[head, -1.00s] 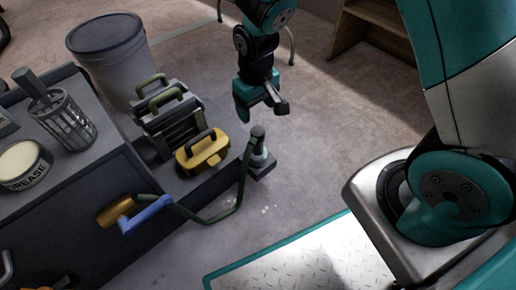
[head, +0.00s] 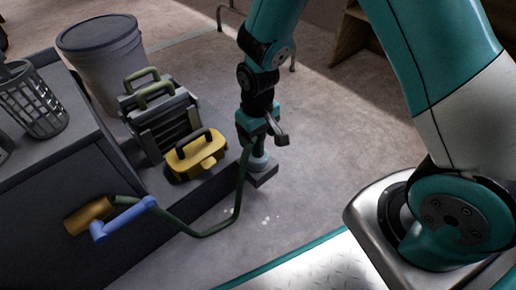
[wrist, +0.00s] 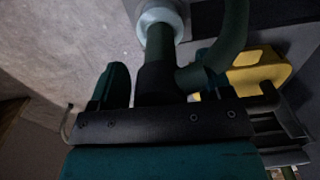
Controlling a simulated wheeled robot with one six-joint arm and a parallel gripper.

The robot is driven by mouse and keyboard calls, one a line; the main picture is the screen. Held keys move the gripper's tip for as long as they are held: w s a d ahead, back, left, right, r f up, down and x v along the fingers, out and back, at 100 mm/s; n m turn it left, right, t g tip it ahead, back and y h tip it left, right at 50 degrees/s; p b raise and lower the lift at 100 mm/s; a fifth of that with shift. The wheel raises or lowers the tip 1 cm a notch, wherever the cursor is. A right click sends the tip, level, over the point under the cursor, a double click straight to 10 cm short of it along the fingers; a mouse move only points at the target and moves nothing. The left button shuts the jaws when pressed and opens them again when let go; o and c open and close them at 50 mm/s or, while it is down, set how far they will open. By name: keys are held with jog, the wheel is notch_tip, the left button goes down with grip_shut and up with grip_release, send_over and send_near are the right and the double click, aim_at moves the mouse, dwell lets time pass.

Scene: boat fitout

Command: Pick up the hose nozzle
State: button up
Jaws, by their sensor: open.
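The hose nozzle is a dark upright piece with a pale collar (head: 260,161) at its foot, on a small dark block beside the bench edge. A green hose (head: 205,233) runs from it to a brass fitting with a blue lever (head: 122,218). In the head view my gripper (head: 261,130) is right over the nozzle and hides its top. In the wrist view the dark nozzle (wrist: 158,50) stands between the fingers of my gripper (wrist: 158,78), which is open. The right finger is partly hidden by the hose. I cannot tell whether either finger touches the nozzle.
A yellow case (head: 196,155) with a dark handle and a grey rack (head: 165,125) with green handles stand close left of the nozzle. A grey bucket (head: 100,60) and a wire basket (head: 35,105) are farther left. The floor right of the nozzle is clear.

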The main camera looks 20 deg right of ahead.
jog(key=c, duration=1.1)
jog(key=shift+r, duration=0.15)
